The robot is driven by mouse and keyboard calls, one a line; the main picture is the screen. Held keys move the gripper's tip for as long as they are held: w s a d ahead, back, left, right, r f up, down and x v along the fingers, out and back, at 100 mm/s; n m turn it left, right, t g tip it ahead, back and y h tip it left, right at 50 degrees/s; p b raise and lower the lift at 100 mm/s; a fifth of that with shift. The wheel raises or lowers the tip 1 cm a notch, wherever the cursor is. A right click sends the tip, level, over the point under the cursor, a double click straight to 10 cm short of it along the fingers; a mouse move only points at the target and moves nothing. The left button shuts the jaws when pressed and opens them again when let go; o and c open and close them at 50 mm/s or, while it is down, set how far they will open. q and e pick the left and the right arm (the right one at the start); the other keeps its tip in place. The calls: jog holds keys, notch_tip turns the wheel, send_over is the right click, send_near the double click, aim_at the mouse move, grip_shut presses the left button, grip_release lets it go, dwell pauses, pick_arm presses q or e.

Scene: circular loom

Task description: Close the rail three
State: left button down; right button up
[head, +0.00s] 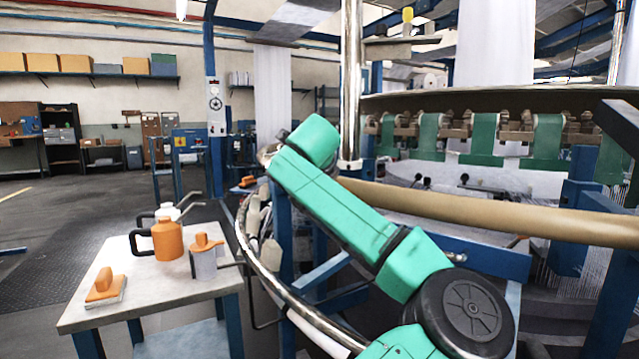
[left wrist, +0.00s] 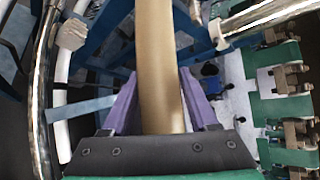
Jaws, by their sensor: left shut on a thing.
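The tan curved rail (head: 500,212), which I take for rail three, runs across the head view from the vertical chrome post to the right edge. In the left wrist view the rail (left wrist: 155,45) runs straight down between the two purple fingers of my left gripper (left wrist: 160,105). The gripper is shut on the rail, one finger on each side. In the head view a green arm of mine crosses in front of the rail, and no gripper fingers show there. My right gripper is in neither view.
A chrome post (head: 351,90) stands beside the arm. A lower chrome ring rail (head: 290,298) curves below it. The loom ring with green straps (head: 430,135) lies behind. A small table (head: 150,300) at left holds an orange jug (head: 167,240) and other tools. Open floor lies further left.

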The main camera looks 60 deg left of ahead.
pick_arm(q)
jog(key=shift+f, duration=0.7)
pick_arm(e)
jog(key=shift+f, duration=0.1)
pick_arm(q)
jog(key=shift+c, duration=0.9)
grip_release()
jog(key=shift+s+d+r, duration=0.1)
jog(key=shift+r, duration=0.15)
jog(key=p+v, duration=0.1)
jog(key=v, duration=1.3)
jog(key=shift+r+p, duration=0.15)
jog(key=shift+p, duration=0.15)
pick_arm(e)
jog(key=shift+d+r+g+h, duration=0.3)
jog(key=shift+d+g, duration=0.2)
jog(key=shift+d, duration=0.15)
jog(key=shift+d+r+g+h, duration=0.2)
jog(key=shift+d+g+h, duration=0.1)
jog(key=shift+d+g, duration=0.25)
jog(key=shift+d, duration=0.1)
